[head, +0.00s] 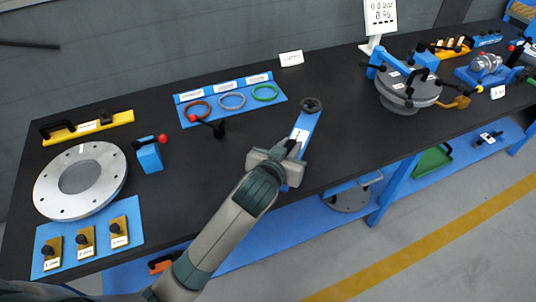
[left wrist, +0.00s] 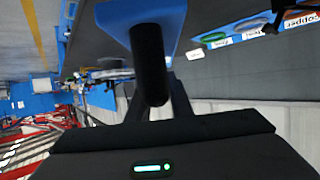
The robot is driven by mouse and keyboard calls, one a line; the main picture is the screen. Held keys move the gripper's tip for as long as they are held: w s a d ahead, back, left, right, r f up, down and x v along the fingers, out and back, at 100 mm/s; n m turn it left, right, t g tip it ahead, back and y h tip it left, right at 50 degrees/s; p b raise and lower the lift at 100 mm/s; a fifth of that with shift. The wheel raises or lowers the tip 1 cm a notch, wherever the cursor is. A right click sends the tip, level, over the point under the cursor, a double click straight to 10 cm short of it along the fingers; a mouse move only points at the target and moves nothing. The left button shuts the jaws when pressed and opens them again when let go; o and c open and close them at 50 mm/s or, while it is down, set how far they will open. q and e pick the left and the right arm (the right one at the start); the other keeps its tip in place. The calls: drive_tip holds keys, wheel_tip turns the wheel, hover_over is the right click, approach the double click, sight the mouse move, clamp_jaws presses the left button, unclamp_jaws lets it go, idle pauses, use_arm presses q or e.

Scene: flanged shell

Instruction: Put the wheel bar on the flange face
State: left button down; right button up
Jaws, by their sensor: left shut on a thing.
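The wheel bar (head: 303,127) is a blue bar with a white label and a dark round wheel at its far end. My left gripper (head: 295,145) is shut on the bar's black handle, over the front middle of the bench. In the left wrist view the black handle (left wrist: 150,65) sits between the fingers, with the blue bar (left wrist: 110,14) beyond it. I cannot tell whether the bar touches the bench. A pale grey flange ring (head: 103,160) with bolt holes lies flat at the left, apart from the bar. A round grey flanged shell (head: 405,98) with blue and black fittings stands at the right.
A blue mat with coloured rings (head: 231,101), a red-tipped black handle (head: 218,130) and a blue block (head: 149,156) stand left of my arm. A yellow bar (head: 88,127) lies behind the ring. The bench between the wheel bar and the shell is clear.

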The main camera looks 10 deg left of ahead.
use_arm(q)
drive_tip(key=w+a+f+p, duration=0.2)
drive_tip(key=a+f, duration=0.4)
drive_tip(key=a, duration=0.5)
drive_tip(key=shift+w+a+f+p, duration=0.2)
drive_tip(key=shift+w+f+p, duration=0.1)
drive_tip(key=shift+p, duration=0.15)
drive_tip(key=shift+f+p, duration=0.5)
drive_tip(key=shift+f, duration=1.55)
drive_tip(key=shift+f, duration=0.1)
drive_tip(key=c, duration=1.8)
unclamp_jaws()
drive_tip(key=shift+s+f, duration=0.1)
drive_tip(key=shift+o, duration=1.1)
